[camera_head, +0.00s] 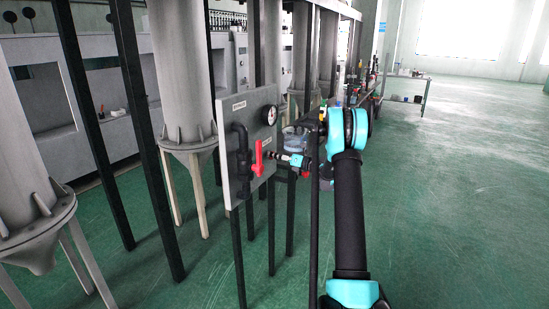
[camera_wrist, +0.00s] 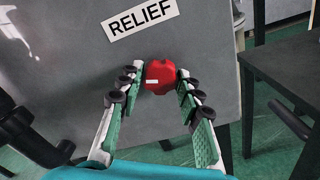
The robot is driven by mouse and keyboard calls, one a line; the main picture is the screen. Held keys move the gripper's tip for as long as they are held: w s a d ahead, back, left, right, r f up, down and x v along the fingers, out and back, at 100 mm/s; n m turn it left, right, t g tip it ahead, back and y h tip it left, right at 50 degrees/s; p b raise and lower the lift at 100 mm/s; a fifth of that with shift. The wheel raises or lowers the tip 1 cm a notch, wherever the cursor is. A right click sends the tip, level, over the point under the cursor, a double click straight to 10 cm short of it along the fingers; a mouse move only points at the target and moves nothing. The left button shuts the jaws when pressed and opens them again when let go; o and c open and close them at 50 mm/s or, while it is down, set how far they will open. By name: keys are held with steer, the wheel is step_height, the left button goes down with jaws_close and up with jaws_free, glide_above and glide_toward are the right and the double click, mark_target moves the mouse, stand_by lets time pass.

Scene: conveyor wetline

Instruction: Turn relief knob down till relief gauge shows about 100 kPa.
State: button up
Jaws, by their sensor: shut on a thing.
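The red relief knob (camera_wrist: 162,72) sits on a grey panel in the wrist view, below and right of the white RELIEF label (camera_wrist: 141,17). A small white mark shows near its lower left edge. My gripper (camera_wrist: 160,80) is shut on the knob, with one green-padded finger on each side. In the head view, a round white-faced gauge (camera_head: 268,115) is on the upper right of the panel (camera_head: 230,140). Its needle is too small to read, and I cannot tell whether it is the relief gauge. No gauge shows in the wrist view.
A red lever handle (camera_head: 258,158) and black pipework (camera_head: 241,160) stand out from the panel. A black post (camera_head: 315,220) rises close to my arm. Grey tanks (camera_head: 182,80) on legs line the left. Green floor (camera_head: 460,180) is open at right.

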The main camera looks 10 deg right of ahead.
steer(key=shift+f, duration=0.1)
steer(key=o, duration=1.2)
steer(key=shift+c, duration=0.2)
steer(key=shift+d, duration=0.15)
steer(key=v, duration=1.2)
